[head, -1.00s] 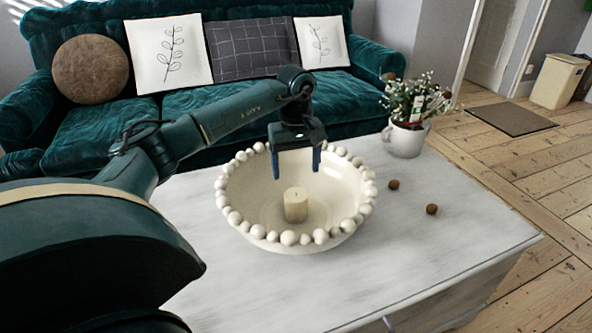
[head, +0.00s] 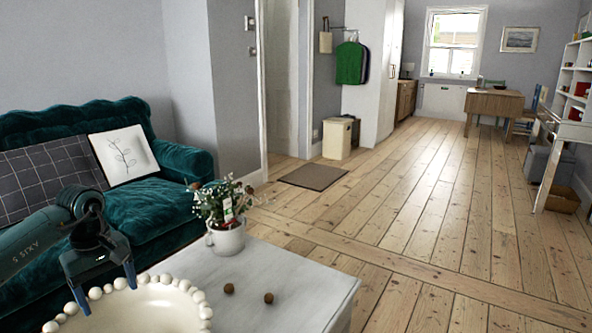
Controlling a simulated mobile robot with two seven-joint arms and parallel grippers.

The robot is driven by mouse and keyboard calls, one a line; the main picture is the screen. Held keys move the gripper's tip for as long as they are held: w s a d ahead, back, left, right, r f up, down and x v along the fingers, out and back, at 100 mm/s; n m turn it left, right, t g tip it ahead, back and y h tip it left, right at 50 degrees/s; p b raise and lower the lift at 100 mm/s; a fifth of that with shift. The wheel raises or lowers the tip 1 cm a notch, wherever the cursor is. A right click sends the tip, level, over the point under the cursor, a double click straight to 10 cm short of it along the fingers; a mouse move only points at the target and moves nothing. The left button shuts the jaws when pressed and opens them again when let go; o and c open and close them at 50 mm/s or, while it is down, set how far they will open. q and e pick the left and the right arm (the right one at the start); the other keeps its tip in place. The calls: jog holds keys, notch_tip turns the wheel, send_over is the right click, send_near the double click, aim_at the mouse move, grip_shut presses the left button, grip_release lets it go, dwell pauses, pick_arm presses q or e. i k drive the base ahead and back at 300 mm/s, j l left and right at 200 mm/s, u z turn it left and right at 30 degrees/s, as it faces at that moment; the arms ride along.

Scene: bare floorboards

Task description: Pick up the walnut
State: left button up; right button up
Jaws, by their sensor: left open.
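Two small round brown balls that look like walnuts lie on the white tabletop: one walnut (head: 229,288) just right of the bowl, the other brown ball (head: 268,298) a little further right. My left gripper (head: 108,291) is open and empty, its two blue fingers pointing down over the back left of the cream bowl (head: 150,312) with a beaded rim. It is to the left of both balls and apart from them. The lower part of the bowl is cut off by the picture edge. My right gripper is out of view.
A white potted plant (head: 227,238) with small flowers stands on the table (head: 300,278) behind the balls. The green sofa (head: 160,205) is behind the table. Open floorboards (head: 420,230) extend to the right. A bin (head: 337,138) stands near the doorway.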

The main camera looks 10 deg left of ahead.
aim_at(268, 298)
jog(key=k, duration=1)
